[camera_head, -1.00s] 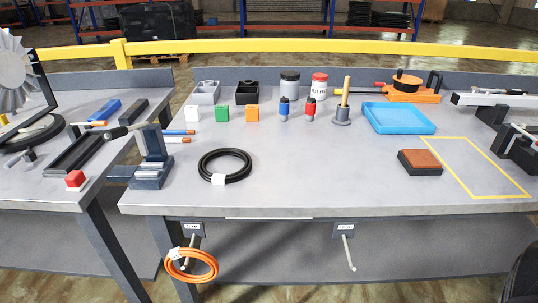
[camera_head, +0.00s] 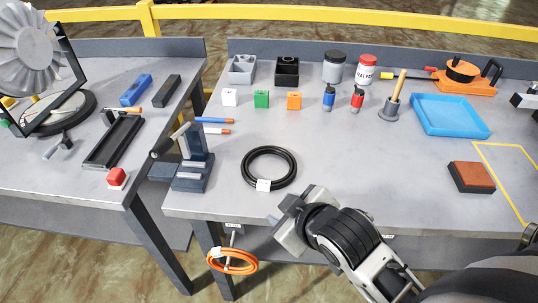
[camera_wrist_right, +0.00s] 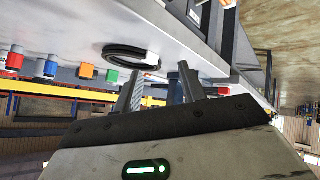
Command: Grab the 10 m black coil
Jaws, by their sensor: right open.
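The black coil (camera_head: 293,166) lies flat on the main bench near its front edge, with a white tag on its front side. It also shows in the right wrist view (camera_wrist_right: 109,52), beyond the fingers. My right gripper (camera_head: 291,213) is in front of and slightly right of the coil, near the bench edge, apart from it. In the right wrist view its two fingers (camera_wrist_right: 159,84) are spread with nothing between them. My left gripper is not in view.
A dark vise-like fixture (camera_head: 192,172) stands left of the coil. An orange coil (camera_head: 232,261) hangs below the bench front. Small blocks and bottles stand behind; a blue tray (camera_head: 452,134) and a brown-topped block (camera_head: 471,177) are at the right. The bench right of the coil is clear.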

